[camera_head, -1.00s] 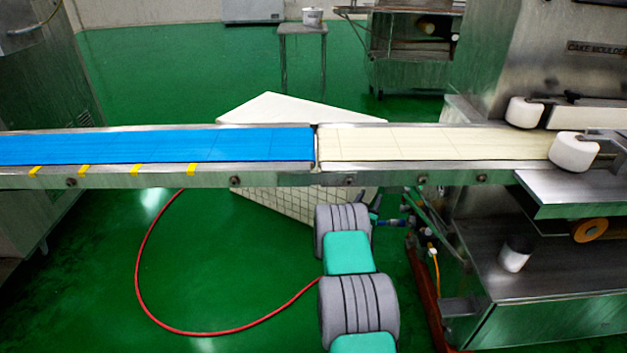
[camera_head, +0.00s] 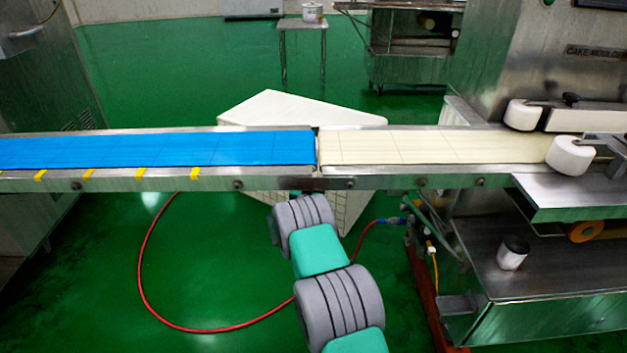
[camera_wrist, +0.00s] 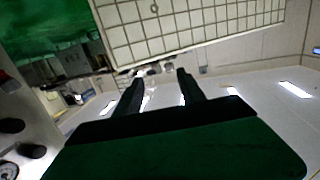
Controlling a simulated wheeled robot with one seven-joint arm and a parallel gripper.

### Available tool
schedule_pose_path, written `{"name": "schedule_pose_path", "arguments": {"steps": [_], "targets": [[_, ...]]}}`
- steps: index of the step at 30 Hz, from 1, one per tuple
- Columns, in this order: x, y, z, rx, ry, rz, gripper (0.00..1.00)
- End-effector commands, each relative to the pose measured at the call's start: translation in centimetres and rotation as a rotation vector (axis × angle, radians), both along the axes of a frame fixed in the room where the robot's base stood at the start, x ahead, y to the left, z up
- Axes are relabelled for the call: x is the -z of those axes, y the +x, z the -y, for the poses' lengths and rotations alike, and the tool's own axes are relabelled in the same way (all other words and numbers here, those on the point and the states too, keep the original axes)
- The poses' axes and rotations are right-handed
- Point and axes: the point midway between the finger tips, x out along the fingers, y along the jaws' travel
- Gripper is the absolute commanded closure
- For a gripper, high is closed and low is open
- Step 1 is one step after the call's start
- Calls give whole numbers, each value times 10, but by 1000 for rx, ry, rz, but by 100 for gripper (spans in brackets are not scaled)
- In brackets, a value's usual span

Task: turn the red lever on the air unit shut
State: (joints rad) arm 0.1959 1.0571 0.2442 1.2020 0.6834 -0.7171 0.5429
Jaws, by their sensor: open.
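The air unit (camera_head: 409,228) is a small cluster of fittings under the right part of the conveyor, beside the machine. A red hose (camera_head: 145,270) joins it through a blue fitting (camera_head: 385,221). I cannot make out the red lever in either view. In the wrist view my gripper (camera_wrist: 160,78) is open, with nothing between its two dark fingers. In the head view its fingers are hidden; my arm reaches toward the conveyor's underside, left of the air unit and apart from it.
The conveyor, with a blue belt (camera_head: 240,149) and a cream belt (camera_head: 430,146), crosses above my arm. The cake machine (camera_head: 520,60) stands at right, with a lower shelf (camera_head: 480,262). A white gridded block (camera_head: 275,105) stands behind the conveyor. Green floor is open at left.

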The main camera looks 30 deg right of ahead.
Motion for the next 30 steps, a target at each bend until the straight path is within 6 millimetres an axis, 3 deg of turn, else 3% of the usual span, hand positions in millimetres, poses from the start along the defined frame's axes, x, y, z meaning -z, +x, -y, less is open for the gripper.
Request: {"name": "schedule_pose_path", "arguments": {"steps": [9,13,15,17,19,20,21,23,24,27,30], "targets": [[-1,2,-4,-6,0,-1,54],[0,2,-3,-5,0,-1,65],[2,-3,8,12,0,-1,70],[-4,-12,34,48,-3,12,75],[-10,-36,77,110,-6,22,81],[-4,-53,96,143,-4,12,84],[8,-80,121,187,1,-10,87],[27,-126,150,258,-6,-63,92],[39,-158,165,302,-24,-103,95],[61,-234,183,406,22,-59,100],[68,-264,178,445,133,104,100]]}}
